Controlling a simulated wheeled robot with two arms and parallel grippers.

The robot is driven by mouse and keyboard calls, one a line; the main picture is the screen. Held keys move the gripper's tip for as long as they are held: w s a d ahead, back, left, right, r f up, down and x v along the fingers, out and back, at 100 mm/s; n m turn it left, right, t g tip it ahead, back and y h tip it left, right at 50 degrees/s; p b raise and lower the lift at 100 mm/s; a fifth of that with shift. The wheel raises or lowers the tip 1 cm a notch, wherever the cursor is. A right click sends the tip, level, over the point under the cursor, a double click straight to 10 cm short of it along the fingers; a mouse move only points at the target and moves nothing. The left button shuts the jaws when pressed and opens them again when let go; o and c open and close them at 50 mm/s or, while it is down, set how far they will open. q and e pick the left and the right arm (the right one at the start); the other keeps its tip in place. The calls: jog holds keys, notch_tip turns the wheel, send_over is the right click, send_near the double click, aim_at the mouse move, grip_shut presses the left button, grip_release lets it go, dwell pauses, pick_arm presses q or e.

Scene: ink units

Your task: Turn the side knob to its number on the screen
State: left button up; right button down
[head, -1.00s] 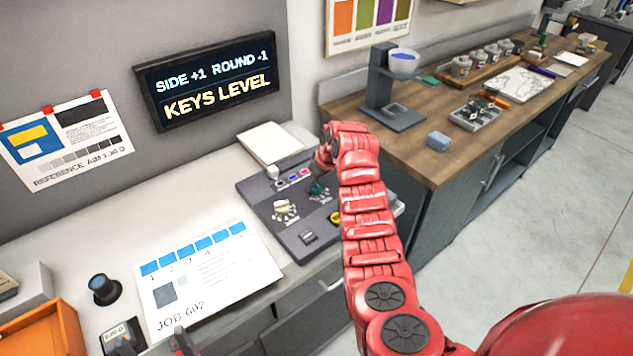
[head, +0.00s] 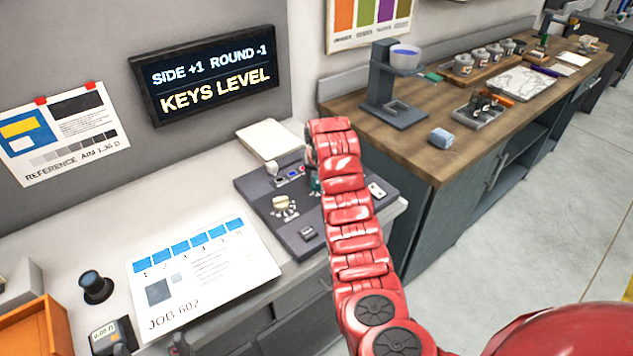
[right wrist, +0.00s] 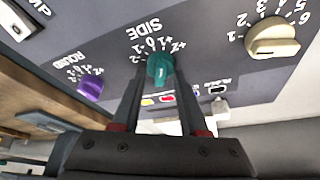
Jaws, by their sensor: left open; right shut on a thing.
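The dark screen (head: 208,78) on the wall reads "SIDE +1 ROUND -1" and "KEYS LEVEL". The grey console (head: 290,232) lies on the counter below it. The teal side knob (right wrist: 160,70) shows in the right wrist view below the upside-down word SIDE, with its numbers around it. My right gripper (right wrist: 160,82) is shut on this knob, one finger on each side. I cannot read its pointer surely. In the head view the arm mostly hides this gripper and the knob. My left gripper (head: 150,346) is open and empty at the bottom edge, partly cut off.
The purple round knob (right wrist: 90,88) and a cream knob (right wrist: 272,40) flank the side knob. A white job sheet (head: 205,275) lies left of the console, a blank pad (head: 270,141) behind it. A wooden bench (head: 430,160) stands to the right.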

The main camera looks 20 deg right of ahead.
aim_at(316, 179)
jog(key=shift+m, duration=0.3)
jog(key=shift+c, duration=2.2)
grip_release()
jog(key=b+v, duration=0.2)
jog(key=v, duration=0.2)
jog(key=shift+r, duration=0.1)
jog(key=p+v, duration=0.3)
jog(key=v, duration=1)
jog(key=shift+a, duration=0.1)
jog(key=shift+s, duration=0.1)
